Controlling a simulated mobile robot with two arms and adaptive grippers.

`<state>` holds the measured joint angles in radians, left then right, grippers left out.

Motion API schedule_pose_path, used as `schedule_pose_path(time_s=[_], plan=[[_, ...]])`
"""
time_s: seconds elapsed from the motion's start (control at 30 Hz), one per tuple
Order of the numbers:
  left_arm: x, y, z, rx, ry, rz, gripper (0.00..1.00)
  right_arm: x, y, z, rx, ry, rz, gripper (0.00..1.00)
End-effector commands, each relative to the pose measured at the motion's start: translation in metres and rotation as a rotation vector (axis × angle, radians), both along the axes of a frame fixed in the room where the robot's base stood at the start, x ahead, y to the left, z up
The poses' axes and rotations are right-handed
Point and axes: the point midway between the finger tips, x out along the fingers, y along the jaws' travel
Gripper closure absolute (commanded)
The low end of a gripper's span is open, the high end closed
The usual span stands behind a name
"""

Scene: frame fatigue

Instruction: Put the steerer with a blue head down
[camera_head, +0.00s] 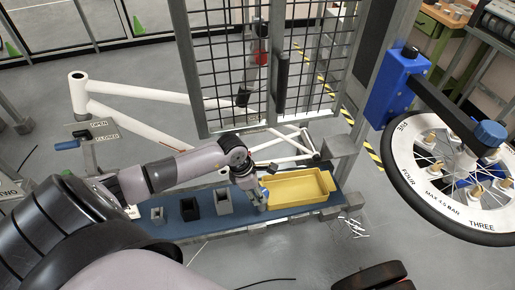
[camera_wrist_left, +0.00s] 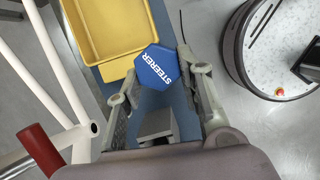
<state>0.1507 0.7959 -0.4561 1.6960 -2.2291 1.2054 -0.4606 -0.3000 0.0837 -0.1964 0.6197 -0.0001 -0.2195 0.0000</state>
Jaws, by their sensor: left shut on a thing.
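The steerer's blue hexagonal head (camera_wrist_left: 158,67), with STEERER in white letters, sits between the fingers of my left gripper (camera_wrist_left: 158,88) in the left wrist view. That gripper is shut on it. In the head view the left gripper (camera_head: 255,197) is over the blue mat, just left of a yellow tray (camera_head: 298,187). Only a small bit of blue shows at its fingertips there. The steerer's lower part is hidden, so I cannot tell whether it touches the mat. In the wrist view the yellow tray (camera_wrist_left: 110,70) is beside the head. My right gripper is out of view.
Grey and black square-holed blocks (camera_head: 191,209) stand in a row on the blue mat (camera_head: 172,228), left of the gripper. A white bike frame (camera_head: 140,90) and a wire mesh panel (camera_head: 225,80) are behind. A spoked wheel (camera_head: 450,180) on a blue stand is right.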

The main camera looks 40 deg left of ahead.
Motion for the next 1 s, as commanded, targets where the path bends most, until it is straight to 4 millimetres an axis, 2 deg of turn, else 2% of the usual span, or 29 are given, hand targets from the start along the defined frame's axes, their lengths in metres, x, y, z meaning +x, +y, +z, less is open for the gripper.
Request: schedule_pose_path(time_s=[0.1, 0.2, 0.53, 0.57, 0.83, 1.0], plan=[[-0.001, -0.001, -0.016, -0.003, 0.004, 0.003, 0.99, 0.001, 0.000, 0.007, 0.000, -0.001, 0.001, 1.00], [0.000, -0.001, -0.023, -0.003, 0.000, 0.002, 0.99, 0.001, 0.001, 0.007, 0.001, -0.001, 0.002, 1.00], [-0.001, 0.000, -0.028, -0.001, -0.001, 0.000, 0.99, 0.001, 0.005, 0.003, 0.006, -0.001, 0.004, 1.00], [-0.001, 0.000, -0.028, 0.000, 0.001, 0.000, 0.64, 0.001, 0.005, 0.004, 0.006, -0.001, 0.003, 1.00], [-0.002, 0.000, -0.027, 0.000, 0.002, 0.001, 0.46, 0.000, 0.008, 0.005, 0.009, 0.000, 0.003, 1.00], [-0.001, 0.000, -0.027, -0.001, 0.001, 0.001, 0.46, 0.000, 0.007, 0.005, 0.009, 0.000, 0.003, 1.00]])
